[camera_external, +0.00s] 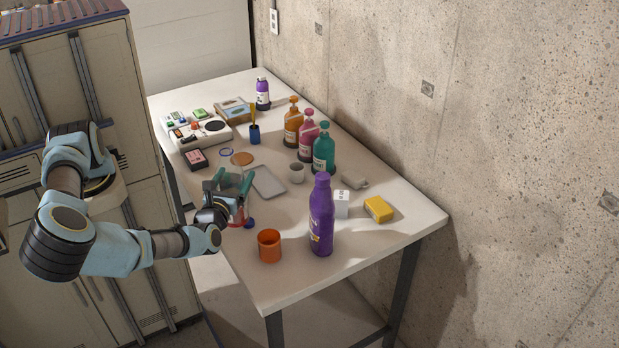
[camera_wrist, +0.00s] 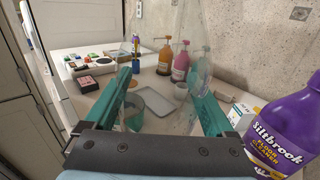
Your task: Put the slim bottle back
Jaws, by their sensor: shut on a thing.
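My gripper (camera_external: 233,182) is over the near left part of the table, its teal fingers spread around a clear, see-through thing (camera_external: 230,181). In the wrist view my gripper (camera_wrist: 165,90) has this clear shape between its fingers, with a narrow outline rising at the upper right. It looks like a clear bottle, but its edges are faint and I cannot tell its base. A tall purple bottle (camera_external: 321,218) stands upright at the near right; in the wrist view the purple bottle (camera_wrist: 290,125) shows a floor cleaner label.
An orange cup (camera_external: 269,246) stands near the front edge. A grey tray (camera_external: 268,182) lies beyond my gripper. The front right corner is clear.

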